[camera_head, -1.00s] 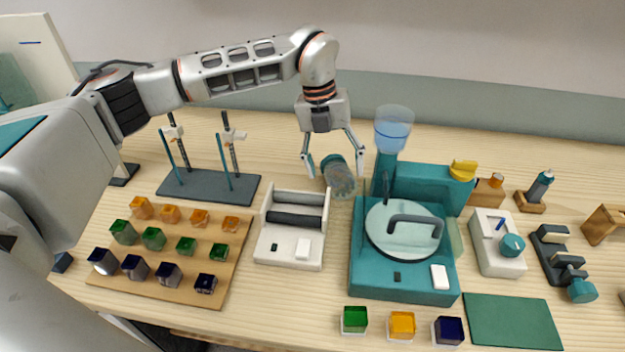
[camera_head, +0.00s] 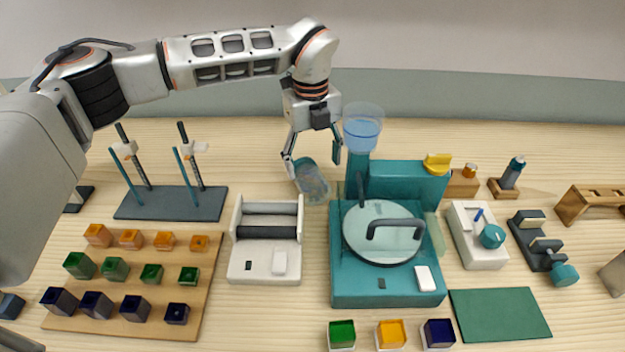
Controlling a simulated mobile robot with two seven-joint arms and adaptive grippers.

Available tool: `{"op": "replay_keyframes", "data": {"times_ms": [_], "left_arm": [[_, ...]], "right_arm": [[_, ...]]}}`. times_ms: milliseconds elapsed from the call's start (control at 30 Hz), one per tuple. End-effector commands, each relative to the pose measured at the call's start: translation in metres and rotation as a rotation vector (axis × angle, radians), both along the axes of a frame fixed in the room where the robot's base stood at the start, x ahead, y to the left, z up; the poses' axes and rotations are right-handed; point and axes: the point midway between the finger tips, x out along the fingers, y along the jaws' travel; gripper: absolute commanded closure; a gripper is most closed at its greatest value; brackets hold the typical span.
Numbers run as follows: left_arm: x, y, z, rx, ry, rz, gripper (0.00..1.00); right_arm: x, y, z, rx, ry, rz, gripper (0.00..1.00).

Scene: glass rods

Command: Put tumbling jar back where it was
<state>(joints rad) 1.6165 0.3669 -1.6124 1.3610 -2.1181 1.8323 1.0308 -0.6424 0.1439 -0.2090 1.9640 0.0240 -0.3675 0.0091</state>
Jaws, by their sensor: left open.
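The tumbling jar (camera_head: 313,184), clear with a teal lid, lies on its side on the table behind the white roller base (camera_head: 265,261). I cannot tell whether a finger touches the jar. My right gripper is not in view.
A teal machine (camera_head: 389,288) with a round lid and a blue-filled funnel (camera_head: 362,130) stands close right of the jar. A dark rod stand (camera_head: 172,205) is at left, behind a wooden board (camera_head: 205,262) of coloured cubes. Bare table lies behind the roller base.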

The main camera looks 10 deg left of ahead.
Motion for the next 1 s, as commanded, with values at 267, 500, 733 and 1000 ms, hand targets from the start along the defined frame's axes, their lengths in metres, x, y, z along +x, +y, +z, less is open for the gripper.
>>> {"op": "replay_keyframes", "data": {"times_ms": [267, 500, 733, 1000], "left_arm": [[0.0, 0.001, -0.029, 0.0, 0.002, 0.0, 0.32], [0.001, 0.003, -0.062, -0.001, 0.003, -0.001, 0.32], [0.003, 0.003, -0.075, 0.0, 0.0, -0.001, 0.32], [0.002, 0.003, -0.075, -0.001, 0.001, -0.001, 0.61]], "right_arm": [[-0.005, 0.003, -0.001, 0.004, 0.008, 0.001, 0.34], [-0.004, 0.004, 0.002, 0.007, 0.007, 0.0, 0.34], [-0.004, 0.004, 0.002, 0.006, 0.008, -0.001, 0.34], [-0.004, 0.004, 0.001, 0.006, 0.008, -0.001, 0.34]]}}
